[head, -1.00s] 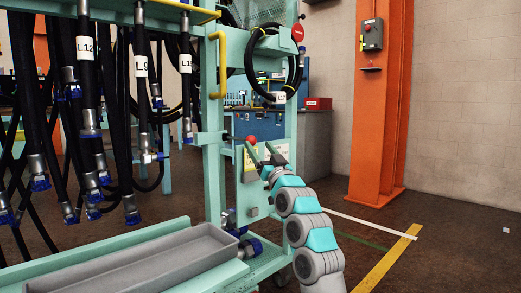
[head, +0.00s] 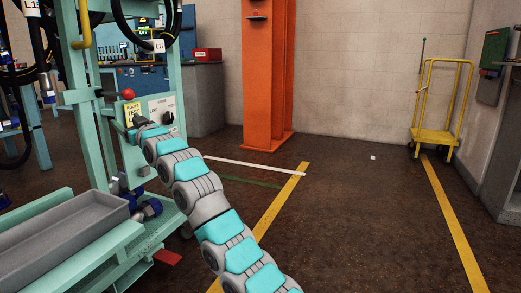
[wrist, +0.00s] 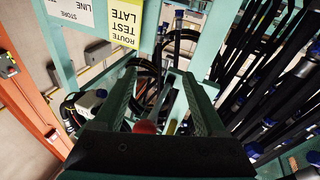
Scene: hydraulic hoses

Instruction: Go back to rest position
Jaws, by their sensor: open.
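My arm reaches up from the bottom of the head view to the teal hose rack (head: 98,150). My gripper (wrist: 160,80) is open, with two dark green fingers spread apart in the wrist view. In the head view its end is by the left part of the label panel (head: 156,108), and the fingertips are hard to make out. A red ball knob (head: 128,94) shows just above it. A red round thing (wrist: 145,127) shows low between the fingers in the wrist view; I cannot tell whether it touches them. No held object shows.
A grey tray (head: 60,235) is on the rack at lower left. Black hoses (wrist: 270,100) hang to the right in the wrist view. An orange column (head: 265,80) and yellow cart (head: 440,105) stand at the back. The brown floor (head: 360,220) is open at right.

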